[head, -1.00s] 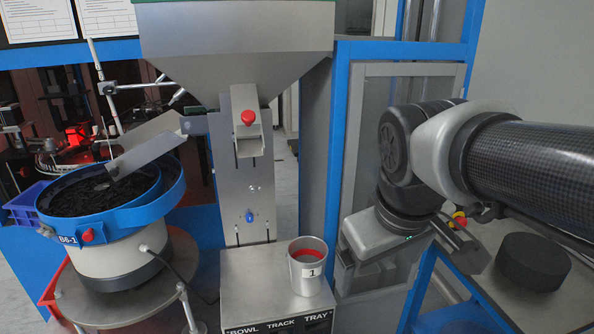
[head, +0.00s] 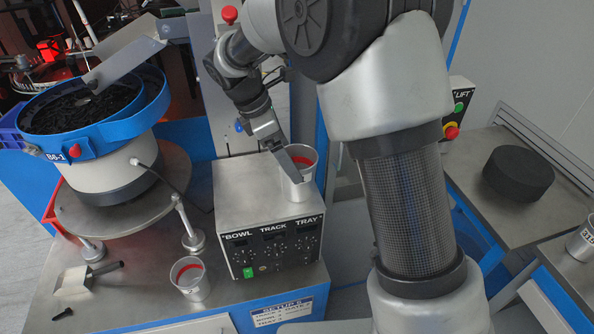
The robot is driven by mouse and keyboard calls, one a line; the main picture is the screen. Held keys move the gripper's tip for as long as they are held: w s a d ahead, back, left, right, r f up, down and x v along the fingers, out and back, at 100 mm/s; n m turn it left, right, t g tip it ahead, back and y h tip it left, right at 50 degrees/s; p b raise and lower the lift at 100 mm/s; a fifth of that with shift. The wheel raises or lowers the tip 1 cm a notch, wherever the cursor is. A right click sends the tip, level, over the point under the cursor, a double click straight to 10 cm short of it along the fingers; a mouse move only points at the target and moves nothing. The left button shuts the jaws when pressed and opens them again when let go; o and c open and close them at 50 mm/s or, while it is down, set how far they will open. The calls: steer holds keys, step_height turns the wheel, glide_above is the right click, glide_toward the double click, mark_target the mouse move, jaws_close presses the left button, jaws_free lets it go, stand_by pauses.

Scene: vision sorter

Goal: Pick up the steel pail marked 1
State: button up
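The steel pail (head: 307,186) with a red band inside stands upright on top of the grey control box lettered BOWL, TRACK, TRAY (head: 235,200). Its "1" showed earlier; the mark is not readable now. My gripper (head: 291,166) reaches down from the upper left to the pail. A finger lies across the pail's upper left side and rim, hiding part of it. The other finger is not clearly seen, so I cannot tell whether the gripper is open or shut, or whether it touches the pail.
A second pail (head: 190,280) and a scoop (head: 85,278) stand on the bench in front. A bowl feeder (head: 95,135) with black pieces is at left. A black disc (head: 518,173) and a third pail (head: 583,240) are at right.

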steer(key=shift+s+x, duration=0.15)
steer(key=shift+x, duration=1.4)
steer(key=shift+s+x, duration=0.1)
steer(key=shift+x, duration=1.5)
steer(key=shift+d, duration=0.15)
steer(key=shift+c, duration=0.4)
steer(key=c, duration=1.1)
steer(key=shift+c, duration=0.2)
steer(key=shift+r, duration=0.15)
